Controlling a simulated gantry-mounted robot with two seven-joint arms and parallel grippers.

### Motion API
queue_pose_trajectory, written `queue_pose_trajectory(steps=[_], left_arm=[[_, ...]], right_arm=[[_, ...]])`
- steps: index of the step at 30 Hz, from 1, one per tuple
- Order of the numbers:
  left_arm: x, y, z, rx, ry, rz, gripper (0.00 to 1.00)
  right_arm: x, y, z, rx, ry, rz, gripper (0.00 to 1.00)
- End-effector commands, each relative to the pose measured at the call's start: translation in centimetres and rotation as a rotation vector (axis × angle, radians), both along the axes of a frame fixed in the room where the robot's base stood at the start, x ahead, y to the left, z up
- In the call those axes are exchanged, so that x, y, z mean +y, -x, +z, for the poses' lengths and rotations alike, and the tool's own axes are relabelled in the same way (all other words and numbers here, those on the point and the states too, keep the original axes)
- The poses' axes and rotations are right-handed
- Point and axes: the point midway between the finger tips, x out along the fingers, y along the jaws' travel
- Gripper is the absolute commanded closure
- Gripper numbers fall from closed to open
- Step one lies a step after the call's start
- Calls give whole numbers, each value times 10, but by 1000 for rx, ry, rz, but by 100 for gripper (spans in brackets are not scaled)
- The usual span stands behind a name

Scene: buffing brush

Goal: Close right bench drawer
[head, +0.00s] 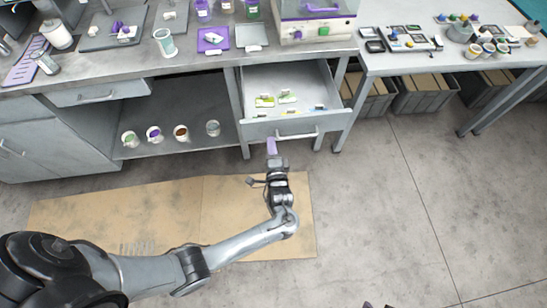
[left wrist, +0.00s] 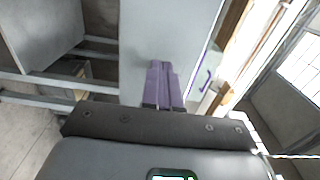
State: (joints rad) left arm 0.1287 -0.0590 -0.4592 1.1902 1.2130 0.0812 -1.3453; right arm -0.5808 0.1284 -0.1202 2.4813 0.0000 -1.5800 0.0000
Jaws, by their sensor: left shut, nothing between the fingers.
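The right bench drawer (head: 290,92) is pulled out from under the bench, with several small green and yellow items lying inside. Its grey front panel (head: 272,128) carries a horizontal bar handle (head: 297,136). My left gripper (head: 271,146) is shut and empty, its purple fingertips close in front of the panel, left of the handle. In the left wrist view the purple fingers (left wrist: 164,84) lie together before a flat grey panel (left wrist: 160,30); I cannot tell whether they touch it. Only small dark tips, possibly my right gripper (head: 377,305), show at the bottom edge.
The bench top (head: 200,62) holds trays, cups and a machine. A closed left drawer (head: 95,93) and a lower shelf (head: 175,115) with several cups are to the left. A side table (head: 450,62) stands right, bins beneath. A brown mat (head: 150,205) lies on the floor.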

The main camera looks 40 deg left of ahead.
Motion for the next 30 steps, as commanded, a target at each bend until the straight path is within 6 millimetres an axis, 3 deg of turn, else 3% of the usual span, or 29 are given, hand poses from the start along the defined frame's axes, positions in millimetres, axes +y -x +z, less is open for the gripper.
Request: queue_pose_trajectory(steps=[7,23,30], left_arm=[[16,-18,0,0,-1,0,100],[20,-21,0,1,1,0,100],[31,-34,0,-1,-1,0,100]], right_arm=[[0,0,-6,1,-1,-2,56],[3,0,-7,2,-12,-8,56],[3,0,-11,2,-11,-8,56]])
